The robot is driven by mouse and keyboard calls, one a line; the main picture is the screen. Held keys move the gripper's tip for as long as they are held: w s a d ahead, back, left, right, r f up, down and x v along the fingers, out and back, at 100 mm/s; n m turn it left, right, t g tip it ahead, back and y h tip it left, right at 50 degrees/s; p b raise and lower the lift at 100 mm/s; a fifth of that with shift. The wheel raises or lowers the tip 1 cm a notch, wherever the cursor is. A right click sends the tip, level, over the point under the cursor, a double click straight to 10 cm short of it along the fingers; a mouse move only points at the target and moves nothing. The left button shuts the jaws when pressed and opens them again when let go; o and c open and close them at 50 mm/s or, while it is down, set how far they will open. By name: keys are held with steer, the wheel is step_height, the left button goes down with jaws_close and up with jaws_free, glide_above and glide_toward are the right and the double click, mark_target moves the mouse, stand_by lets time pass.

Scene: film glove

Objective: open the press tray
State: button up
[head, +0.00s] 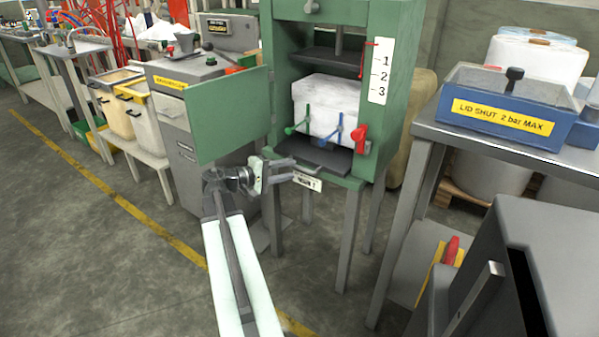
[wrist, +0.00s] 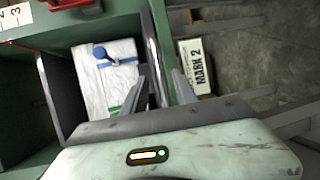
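The green press (head: 400,65) stands at centre in the head view with its green door (head: 228,115) swung out to the left. The dark press tray (head: 325,156) lies low in its opening, under a white block (head: 327,100). My gripper (head: 303,172) is at the tray's front left. In the wrist view my gripper (wrist: 160,76) is open, its two fingers on either side of a thin grey bar (wrist: 153,50) along the tray's front edge. I cannot tell whether either finger touches the bar. The white block (wrist: 105,75) also shows there.
A label plate (wrist: 195,65) reading MARK 2 sits just beyond the bar. A blue lidded box (head: 508,110) stands on a table at right. Floor is clear at left.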

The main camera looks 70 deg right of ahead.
mark_target(297, 168)
steer(key=x, duration=0.5)
steer(key=shift+b, duration=0.3)
jaws_close()
stand_by(1.0)
